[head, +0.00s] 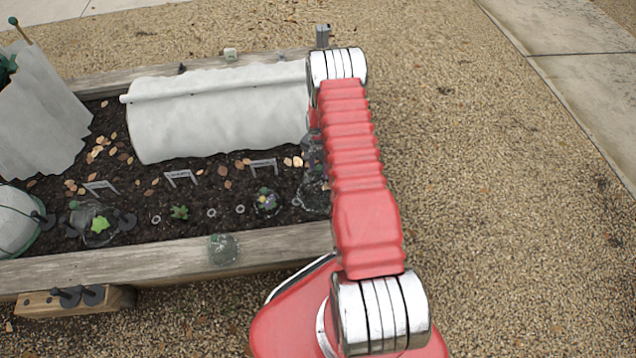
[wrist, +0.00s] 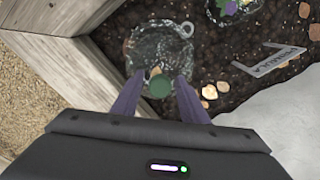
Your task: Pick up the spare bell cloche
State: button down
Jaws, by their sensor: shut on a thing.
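A clear bell cloche (wrist: 150,45) with a green knob (wrist: 158,87) is in the wrist view, over dark soil by the bed's corner. My gripper (wrist: 158,80) is shut on it at the knob, one purple finger on each side. I cannot tell whether its rim touches the soil. In the head view the clear cloche (head: 313,182) shows only in part at the bed's right end, behind my red arm.
The raised bed (head: 160,262) has a wooden rim. A white fleece tunnel (head: 220,108), label stakes (head: 180,177) and another clear cloche (head: 92,222) stand in it. A small clear object (head: 223,248) sits on the front rim. Open gravel (head: 510,200) lies right.

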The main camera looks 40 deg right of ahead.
dwell(0.3)
notch_tip(320, 180, up, 10)
jog(key=shift+f, duration=0.1)
dwell(0.6)
dwell(0.4)
